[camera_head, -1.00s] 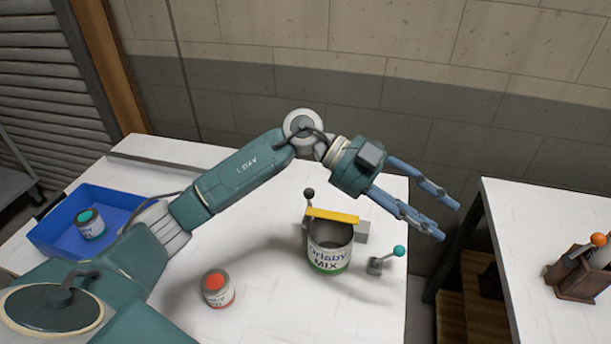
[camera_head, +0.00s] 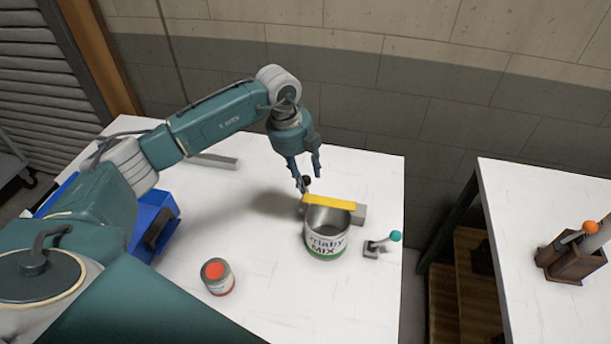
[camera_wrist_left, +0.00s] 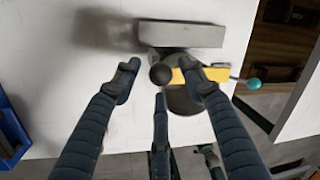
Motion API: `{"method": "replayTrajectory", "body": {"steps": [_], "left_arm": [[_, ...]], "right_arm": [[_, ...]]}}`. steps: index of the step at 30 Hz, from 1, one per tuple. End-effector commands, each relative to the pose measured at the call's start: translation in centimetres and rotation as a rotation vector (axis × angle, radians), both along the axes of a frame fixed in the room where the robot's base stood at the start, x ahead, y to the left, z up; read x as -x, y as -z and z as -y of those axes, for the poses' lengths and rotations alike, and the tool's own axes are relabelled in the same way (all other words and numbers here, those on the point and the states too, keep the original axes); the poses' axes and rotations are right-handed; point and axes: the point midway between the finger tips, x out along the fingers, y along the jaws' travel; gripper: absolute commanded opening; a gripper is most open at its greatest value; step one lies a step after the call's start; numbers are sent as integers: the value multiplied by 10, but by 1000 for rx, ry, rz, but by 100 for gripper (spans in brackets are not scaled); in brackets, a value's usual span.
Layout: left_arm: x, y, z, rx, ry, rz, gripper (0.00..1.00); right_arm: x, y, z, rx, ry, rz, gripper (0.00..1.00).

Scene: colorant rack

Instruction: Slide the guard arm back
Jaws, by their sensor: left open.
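The yellow guard arm (camera_head: 330,202) lies across the top of the mixing can (camera_head: 325,235), over part of its open mouth. A dark round knob (camera_head: 305,182) sits at its left end. My left gripper (camera_head: 308,182) points down at that knob, fingers apart. In the left wrist view my open left gripper (camera_wrist_left: 163,85) has the knob (camera_wrist_left: 161,75) between its fingers, and the yellow guard arm (camera_wrist_left: 208,76) extends right, partly behind one finger. I cannot tell if any finger touches the knob. My right gripper is not in view.
A small can with a red top (camera_head: 217,276) stands left of the mixing can. A teal-knobbed lever (camera_head: 383,243) stands to its right. A blue bin (camera_head: 157,225) is partly behind my arm. A second table (camera_head: 540,220) holds a wooden block with an orange-topped item.

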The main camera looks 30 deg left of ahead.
Motion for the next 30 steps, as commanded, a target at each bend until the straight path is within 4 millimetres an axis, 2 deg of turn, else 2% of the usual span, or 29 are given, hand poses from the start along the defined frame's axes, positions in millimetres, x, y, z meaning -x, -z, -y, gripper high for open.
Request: {"method": "replayTrajectory", "body": {"steps": [6,16,17,21,23,30], "left_arm": [[-3,22,4,1,0,-1,42],[-4,27,4,1,1,2,42],[-4,27,4,1,1,2,38],[-4,27,4,1,1,2,10],[-4,27,4,1,1,2,0],[-5,27,4,2,1,1,0]], "right_arm": [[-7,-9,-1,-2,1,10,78],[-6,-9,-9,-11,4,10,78],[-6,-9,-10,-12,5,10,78],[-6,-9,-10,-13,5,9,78],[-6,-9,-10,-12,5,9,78],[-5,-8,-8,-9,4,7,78]]}}
